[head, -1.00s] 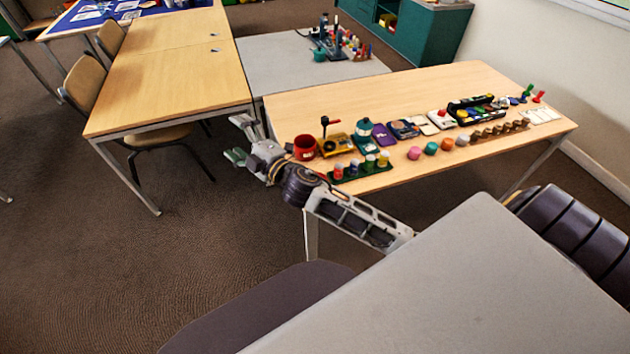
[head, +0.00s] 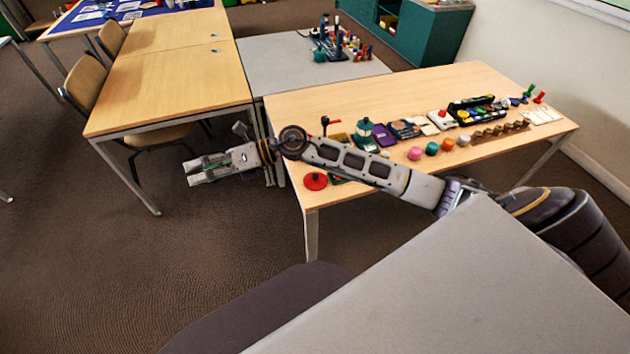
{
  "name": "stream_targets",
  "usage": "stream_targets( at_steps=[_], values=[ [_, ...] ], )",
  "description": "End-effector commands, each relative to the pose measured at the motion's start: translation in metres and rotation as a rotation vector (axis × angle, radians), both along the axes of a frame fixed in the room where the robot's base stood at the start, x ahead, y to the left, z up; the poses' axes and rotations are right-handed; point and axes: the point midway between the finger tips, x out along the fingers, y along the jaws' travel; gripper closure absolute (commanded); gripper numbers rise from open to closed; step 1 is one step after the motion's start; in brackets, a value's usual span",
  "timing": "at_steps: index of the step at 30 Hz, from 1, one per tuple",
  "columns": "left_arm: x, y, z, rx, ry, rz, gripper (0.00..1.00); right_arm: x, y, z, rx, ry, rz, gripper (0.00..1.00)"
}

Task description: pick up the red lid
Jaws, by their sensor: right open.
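The red lid (head: 316,181), a flat red disc with a small dark knob on top, lies near the front left corner of the wooden table (head: 420,92). My right gripper (head: 190,171) is open and empty. It is left of the table, apart from the lid, with its fingers pointing left over the floor. My right arm passes across the table's left part, behind the lid in the picture. The red pot seen earlier is hidden behind this arm. My left gripper is out of view.
The table's back strip is clear. Another wooden table (head: 170,70) and a chair (head: 88,88) stand left.

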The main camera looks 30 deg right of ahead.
Motion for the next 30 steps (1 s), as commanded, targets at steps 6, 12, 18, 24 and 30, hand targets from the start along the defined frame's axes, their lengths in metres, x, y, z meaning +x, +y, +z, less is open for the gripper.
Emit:
stream_targets(
  at_steps=[6, 12, 18, 24, 30],
  values=[
    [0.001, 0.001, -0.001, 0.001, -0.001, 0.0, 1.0, -0.005, -0.027, -0.037, -0.277, -0.075, 0.13, 0.18],
    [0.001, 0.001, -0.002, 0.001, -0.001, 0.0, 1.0, -0.004, -0.069, -0.07, -0.537, -0.109, 0.229, 0.18],
    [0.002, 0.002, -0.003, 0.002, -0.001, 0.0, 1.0, 0.001, -0.13, -0.093, -0.803, -0.108, 0.306, 0.18],
    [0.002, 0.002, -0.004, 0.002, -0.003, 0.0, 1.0, 0.007, -0.203, -0.104, -1.068, -0.069, 0.36, 0.18],
    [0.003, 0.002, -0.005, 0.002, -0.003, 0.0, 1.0, 0.009, -0.276, -0.1, -1.3, 0.005, 0.39, 0.18]
  ],
)
